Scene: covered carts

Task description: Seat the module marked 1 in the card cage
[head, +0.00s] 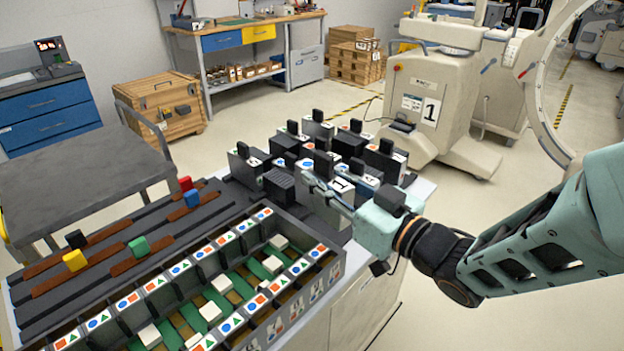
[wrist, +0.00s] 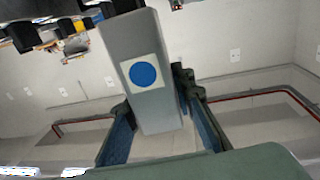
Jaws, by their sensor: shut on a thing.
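My gripper (head: 322,184) is over the near right side of the module group, shut on a grey module. In the wrist view this module (wrist: 143,100) sits between the two fingers and bears a blue circle on a white label. A label marked 1 (head: 342,184) shows right beside the fingers in the head view; I cannot tell whether it belongs to the held module. The card cage (head: 283,312) is at the front, left of my gripper, with slots labelled by red squares, blue circles and green triangles.
Several grey and black modules (head: 310,165) with black handles crowd the cart top behind the cage. A dark rail panel (head: 105,240) with coloured knobs lies left of the cage. A grey cart (head: 85,180) stands beyond. A large machine (head: 430,105) also bears a 1.

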